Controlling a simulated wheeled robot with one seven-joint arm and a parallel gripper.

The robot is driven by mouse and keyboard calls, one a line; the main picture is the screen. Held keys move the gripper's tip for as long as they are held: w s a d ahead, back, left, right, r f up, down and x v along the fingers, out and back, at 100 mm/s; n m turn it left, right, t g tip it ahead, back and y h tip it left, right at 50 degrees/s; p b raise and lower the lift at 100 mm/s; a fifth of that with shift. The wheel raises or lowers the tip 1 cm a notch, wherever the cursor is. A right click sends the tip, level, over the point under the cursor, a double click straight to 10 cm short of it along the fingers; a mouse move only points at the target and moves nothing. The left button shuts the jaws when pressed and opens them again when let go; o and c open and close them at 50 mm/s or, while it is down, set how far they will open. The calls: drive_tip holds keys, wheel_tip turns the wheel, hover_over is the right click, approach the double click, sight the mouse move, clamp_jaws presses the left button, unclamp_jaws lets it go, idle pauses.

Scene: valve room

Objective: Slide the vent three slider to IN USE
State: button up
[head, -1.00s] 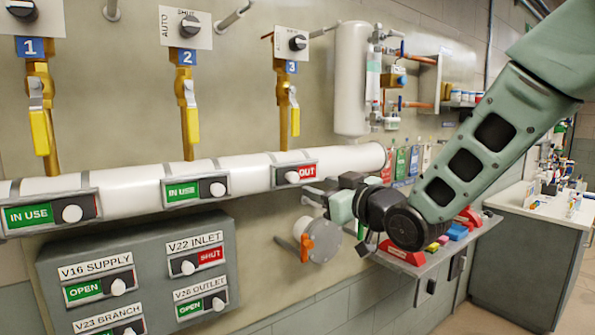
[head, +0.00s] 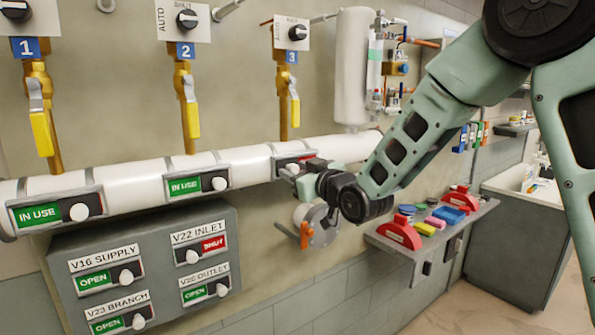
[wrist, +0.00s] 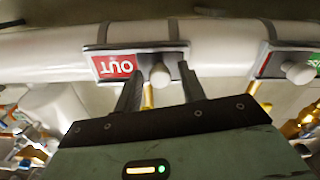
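The vent three slider (head: 285,160) sits on the white pipe under valve 3. My gripper (wrist: 159,80) is open, with one finger on each side of the knob. A gap shows between the knob and each finger. In the head view my gripper (head: 290,172) is at the slider's front; how deep the fingers reach is hard to tell.
The vent two slider (head: 197,185) reads IN USE to the left; its plate edge also shows in the wrist view (wrist: 290,60). The V16–V26 panel (head: 150,260) is below. An orange-handled valve (head: 312,228) and a cluttered shelf (head: 430,232) are lower right.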

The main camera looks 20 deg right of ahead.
clamp_jaws()
drive_tip(key=shift+w+d+f+b, duration=0.1)
drive_tip(key=shift+d+b, duration=0.25)
drive_tip(key=shift+d, duration=0.05)
drive_tip(key=d, duration=0.1)
drive_tip(key=w+d+b, duration=0.1)
drive_tip(key=d, duration=0.1)
drive_tip(key=d+b, duration=0.1)
drive_tip(key=d, duration=0.1)
drive_tip(key=shift+w+d, duration=0.2)
drive_tip(key=shift+w, duration=0.15)
drive_tip(key=shift+o, duration=1.3)
unclamp_jaws()
drive_tip(key=shift+d, duration=0.1)
drive_tip(key=b+v, duration=0.6)
drive_tip(key=v, duration=1.1)
drive_tip(key=shift+s+r, duration=0.2)
